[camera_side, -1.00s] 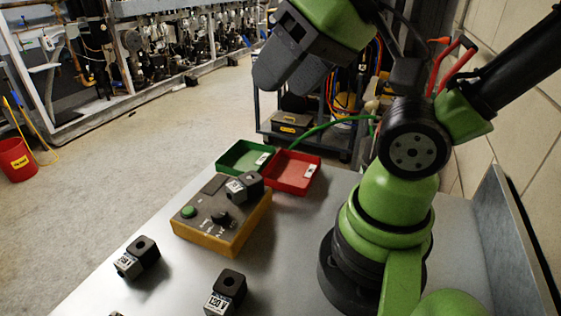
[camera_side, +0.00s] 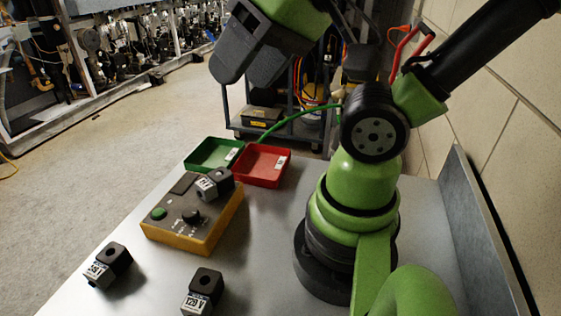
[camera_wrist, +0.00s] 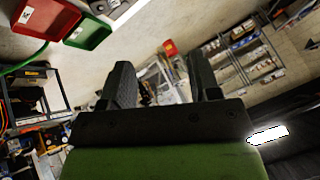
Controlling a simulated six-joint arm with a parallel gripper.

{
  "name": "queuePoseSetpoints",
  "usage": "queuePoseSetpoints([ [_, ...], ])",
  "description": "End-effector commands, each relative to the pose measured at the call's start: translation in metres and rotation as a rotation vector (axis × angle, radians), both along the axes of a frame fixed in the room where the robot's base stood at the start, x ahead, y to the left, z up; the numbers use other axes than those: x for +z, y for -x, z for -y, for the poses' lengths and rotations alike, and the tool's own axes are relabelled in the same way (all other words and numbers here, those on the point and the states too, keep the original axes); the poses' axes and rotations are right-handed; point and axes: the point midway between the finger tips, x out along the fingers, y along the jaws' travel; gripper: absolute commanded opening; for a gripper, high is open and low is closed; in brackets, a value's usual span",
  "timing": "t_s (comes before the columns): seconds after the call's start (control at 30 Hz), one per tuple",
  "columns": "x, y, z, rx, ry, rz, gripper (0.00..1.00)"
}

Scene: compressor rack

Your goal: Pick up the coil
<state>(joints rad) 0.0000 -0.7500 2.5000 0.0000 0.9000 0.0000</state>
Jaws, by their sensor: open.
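Three dark, block-shaped coils with white labels show in the side view. One coil (camera_side: 218,180) rests on the yellow-sided tester box (camera_side: 190,217). A second coil (camera_side: 117,258) sits on the grey table at the left. A third coil (camera_side: 208,279) sits near the bottom of the picture. Which one the task means, I cannot tell. My gripper (camera_side: 243,74) is high above the table, well apart from all the coils. In the wrist view my gripper (camera_wrist: 160,78) has its two dark fingers spread, with nothing between them. No coil shows in that view.
A green tray (camera_side: 212,154) and a red tray (camera_side: 262,165) stand side by side behind the tester. The table (camera_side: 150,290) is clear between the coils and tester. A wall is at the right. A cart (camera_side: 285,110) stands beyond the table.

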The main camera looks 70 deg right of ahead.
Motion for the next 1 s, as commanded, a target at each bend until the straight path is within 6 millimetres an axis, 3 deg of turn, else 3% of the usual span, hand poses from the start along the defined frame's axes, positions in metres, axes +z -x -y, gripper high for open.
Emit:
queuePoseSetpoints([
  [0.07,0.000,0.000,0.000,0.000,0.000,0.000,0.56],
  [0.2,0.000,0.000,0.000,0.000,0.000,0.000,0.89],
  [0.27,0.000,0.000,0.000,0.000,0.000,0.000,1.00],
  [0.57,-0.001,-0.006,0.002,-0.008,0.007,-0.023,1.00],
  [0.77,-0.018,-0.041,0.017,-0.048,0.049,-0.172,1.00],
  [1.0,-0.069,-0.093,0.045,-0.095,0.105,-0.403,1.00],
])
